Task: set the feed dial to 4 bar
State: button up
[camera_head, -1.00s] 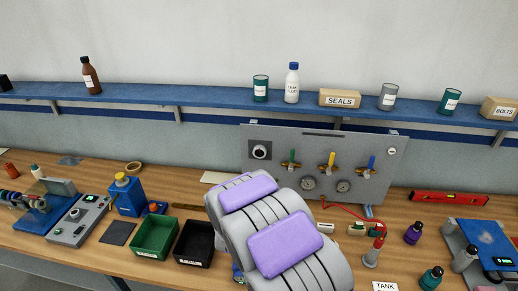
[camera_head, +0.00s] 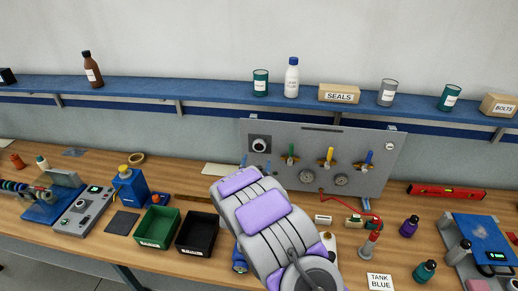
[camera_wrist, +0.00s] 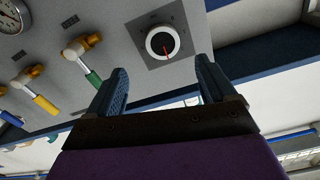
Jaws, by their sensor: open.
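In the head view the fingertips of my gripper (camera_head: 256,165) show just below the dial, in front of the panel.
Green (camera_head: 291,152), yellow (camera_head: 329,156) and blue (camera_head: 367,160) valve handles and two gauges (camera_head: 306,177) sit right of the dial. A blue shelf (camera_head: 210,95) with bottles and boxes runs above. Green (camera_head: 158,228) and black (camera_head: 197,235) bins stand on the bench.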

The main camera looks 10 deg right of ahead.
aim_at(259, 147)
jog(key=x, duration=0.4)
jog(key=a+x, duration=0.1)
jog(key=x, duration=0.2)
jog(key=shift+w+p, duration=0.1)
jog(key=shift+p, duration=0.2)
jog(key=shift+w+d, duration=0.65)
jog(key=shift+w, duration=0.25)
jog(key=shift+a, duration=0.1)
jog(key=shift+c, duration=0.4)
jog(key=shift+a, duration=0.1)
jog(key=c, duration=1)
